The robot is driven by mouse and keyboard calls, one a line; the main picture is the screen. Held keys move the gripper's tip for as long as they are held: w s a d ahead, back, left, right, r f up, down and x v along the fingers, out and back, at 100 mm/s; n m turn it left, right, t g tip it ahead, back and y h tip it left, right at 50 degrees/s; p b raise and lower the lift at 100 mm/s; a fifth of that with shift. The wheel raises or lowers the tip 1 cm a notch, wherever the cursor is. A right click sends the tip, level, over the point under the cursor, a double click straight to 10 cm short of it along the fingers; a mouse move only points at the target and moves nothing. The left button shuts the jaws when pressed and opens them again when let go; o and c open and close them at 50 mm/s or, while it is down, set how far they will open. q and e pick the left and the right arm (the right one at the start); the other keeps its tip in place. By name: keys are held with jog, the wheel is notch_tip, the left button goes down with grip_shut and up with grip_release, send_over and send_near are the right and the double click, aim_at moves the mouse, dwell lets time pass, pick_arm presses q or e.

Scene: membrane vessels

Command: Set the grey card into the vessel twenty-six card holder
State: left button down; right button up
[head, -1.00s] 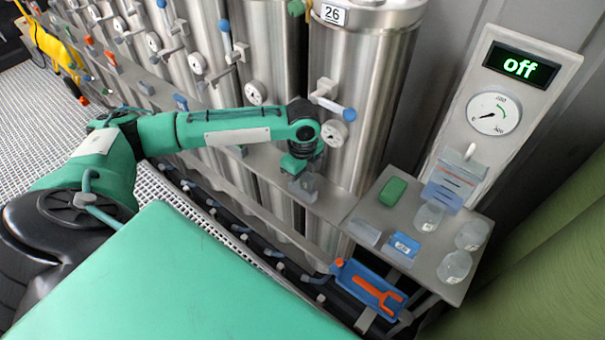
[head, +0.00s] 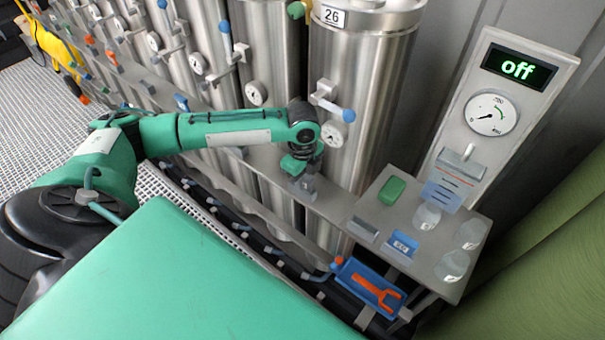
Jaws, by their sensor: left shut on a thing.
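Vessel twenty-six is the tall steel cylinder (head: 362,100) with the number plate "26" (head: 333,16) at its top. Its card holder looks to be the small grey piece (head: 308,188) on the rail at the vessel's foot. My left gripper (head: 303,171) points down right above that holder and is shut. The grey card is mostly hidden at the jaws; I cannot clearly tell card from holder there, nor how deep the card sits. My right gripper is not in view.
A grey side table (head: 375,208) at the right bears a green block (head: 391,191), a blue card (head: 403,245), a grey block (head: 362,230) and several clear jars (head: 427,216). A blue tray with an orange wrench (head: 370,287) is below. A gauge panel (head: 500,100) reads "off".

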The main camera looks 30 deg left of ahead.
pick_arm(q)
jog(key=c, duration=1.3)
grip_release()
jog(key=shift+o, duration=0.2)
